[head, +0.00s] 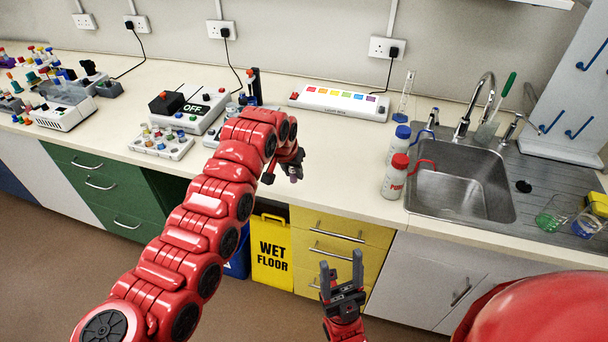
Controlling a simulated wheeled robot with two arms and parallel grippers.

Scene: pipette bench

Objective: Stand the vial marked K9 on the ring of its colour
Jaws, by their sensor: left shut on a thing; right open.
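My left gripper (285,172) is over the front part of the bench and is shut on a small, mostly hidden thing, likely a vial (293,179). A purplish end shows; no K9 mark can be read. A white strip (340,107) with a row of coloured patches from red to purple lies at the back of the bench, behind and to the right of that gripper. Whether the patches are rings is too small to tell. A white rack (160,151) holds several small coloured-capped vials, left of my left arm. My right gripper (341,268) is open and empty, in front of the yellow drawers.
A white device marked OFF (195,108) stands behind the rack. Two wash bottles, one blue-capped (397,146) and one red-capped (394,178), stand left of the sink (460,185). A glass cylinder (404,98) stands behind them. Bench between strip and front edge is clear.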

